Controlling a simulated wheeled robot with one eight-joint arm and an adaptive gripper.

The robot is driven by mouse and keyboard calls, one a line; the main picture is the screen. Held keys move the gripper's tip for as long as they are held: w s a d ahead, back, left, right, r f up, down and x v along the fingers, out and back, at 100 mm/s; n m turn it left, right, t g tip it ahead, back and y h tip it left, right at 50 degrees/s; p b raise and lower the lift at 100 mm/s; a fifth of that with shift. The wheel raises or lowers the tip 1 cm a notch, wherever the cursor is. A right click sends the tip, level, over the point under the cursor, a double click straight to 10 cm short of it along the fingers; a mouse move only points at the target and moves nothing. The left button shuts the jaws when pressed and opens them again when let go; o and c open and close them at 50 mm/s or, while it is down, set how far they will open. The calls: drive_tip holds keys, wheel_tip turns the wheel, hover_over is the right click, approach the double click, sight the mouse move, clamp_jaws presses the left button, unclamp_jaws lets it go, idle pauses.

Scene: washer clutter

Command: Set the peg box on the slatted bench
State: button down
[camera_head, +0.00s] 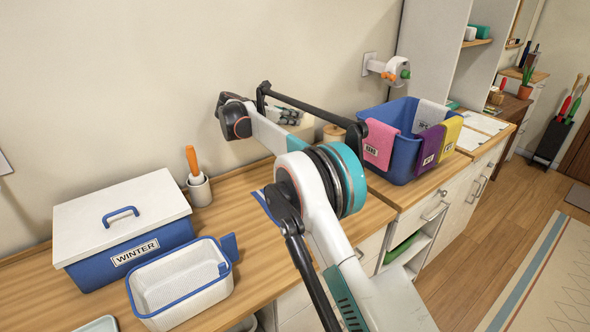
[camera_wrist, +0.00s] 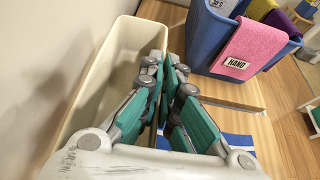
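An open cream box (camera_wrist: 125,45) stands at the left in the wrist view, and the part of its inside that shows looks empty. It bears no label that I can read, so I cannot tell for sure that it is the peg box. My gripper (camera_wrist: 166,68) has its teal and grey fingers nearly together, one on each side of the box's right wall, and looks shut on that wall. In the head view my gripper (camera_head: 286,115) is at the back of the counter, and my arm hides most of the box. I cannot make out a slatted bench.
A blue bin (camera_head: 400,150) with coloured cloths stands right of my arm. A white-lidded WINTER box (camera_head: 125,225), a blue-rimmed white basket (camera_head: 180,285) and a cup (camera_head: 199,190) with an orange-handled tool stand left on the wooden counter (camera_head: 245,240).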

wheel_tip(320, 180, down, 15)
drive_tip(key=b, duration=0.4)
drive_tip(key=shift+r+b, duration=0.1)
drive_tip(key=shift+b, duration=0.2)
drive_tip(key=c, duration=1.8)
unclamp_jaws()
